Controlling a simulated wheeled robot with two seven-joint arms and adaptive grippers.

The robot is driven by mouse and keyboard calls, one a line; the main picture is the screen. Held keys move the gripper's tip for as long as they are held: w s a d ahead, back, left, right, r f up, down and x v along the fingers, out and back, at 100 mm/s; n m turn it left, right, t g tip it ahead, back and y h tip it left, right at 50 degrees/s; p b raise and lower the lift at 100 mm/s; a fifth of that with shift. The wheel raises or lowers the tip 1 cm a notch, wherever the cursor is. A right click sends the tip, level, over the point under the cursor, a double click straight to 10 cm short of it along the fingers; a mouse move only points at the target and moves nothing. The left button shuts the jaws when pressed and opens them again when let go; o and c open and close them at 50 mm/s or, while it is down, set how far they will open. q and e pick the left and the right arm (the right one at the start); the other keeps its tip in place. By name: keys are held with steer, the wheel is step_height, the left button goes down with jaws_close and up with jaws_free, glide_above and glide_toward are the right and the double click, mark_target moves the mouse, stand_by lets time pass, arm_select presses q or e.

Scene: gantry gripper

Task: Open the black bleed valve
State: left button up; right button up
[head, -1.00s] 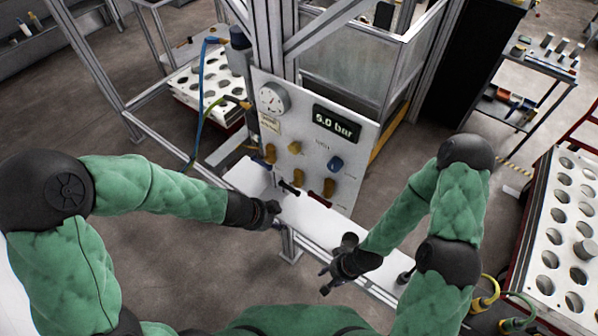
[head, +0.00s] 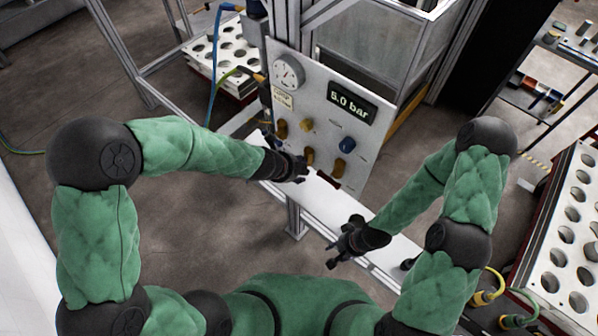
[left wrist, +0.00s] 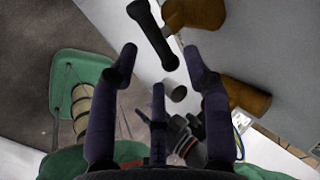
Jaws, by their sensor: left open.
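The black bleed valve handle (left wrist: 153,34) shows in the left wrist view as a dark bar with thicker ends, tilted, by the pale panel's face. My left gripper (left wrist: 160,66) is open; the handle's lower end lies just beyond and between its fingertips, with no clear contact. In the head view my left gripper (head: 300,168) is at the panel's lower left and hides the black handle. My right gripper (head: 338,247) appears open and empty, over the front of the white ledge. The panel (head: 316,108) carries a round gauge (head: 287,73) and a display (head: 349,101) reading 5.0 bar.
Orange-brown handles (head: 338,168) and a blue knob (head: 347,144) sit near my left gripper on the panel. One brown handle (left wrist: 246,96) is close to the right finger in the left wrist view. A white ledge (head: 315,195) runs below the panel.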

arm_select(q)
steer(key=shift+x, duration=0.85)
steer(key=c, duration=0.9)
steer(key=shift+s+a+r, duration=0.15)
steer(key=shift+s, duration=0.15)
jaws_close()
